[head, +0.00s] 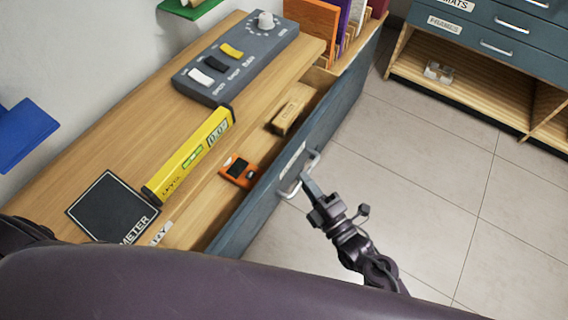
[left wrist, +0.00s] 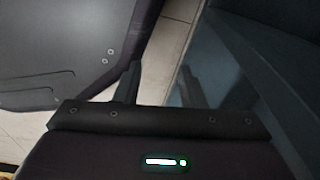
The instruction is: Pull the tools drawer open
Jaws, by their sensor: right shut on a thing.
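The drawer (head: 262,205) with the blue front stands open below the wooden worktop in the head view. Its front has a white label, too slanted to read, and a pale bar handle (head: 313,162). My right gripper (head: 308,182) is shut on this handle, reaching it from the floor side. Inside the drawer lie an orange device (head: 238,171) with a dark screen and a light brown box (head: 291,109). My left gripper (left wrist: 158,85) shows in the left wrist view with its fingers apart and nothing between them, close to blue panels.
On the worktop (head: 130,150) are a yellow level (head: 190,155), a grey switch panel (head: 235,55) and a dark square plate (head: 112,206). Upright boards (head: 318,25) stand at the far end. A blue cabinet (head: 480,40) is at the back right. The tiled floor between is clear.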

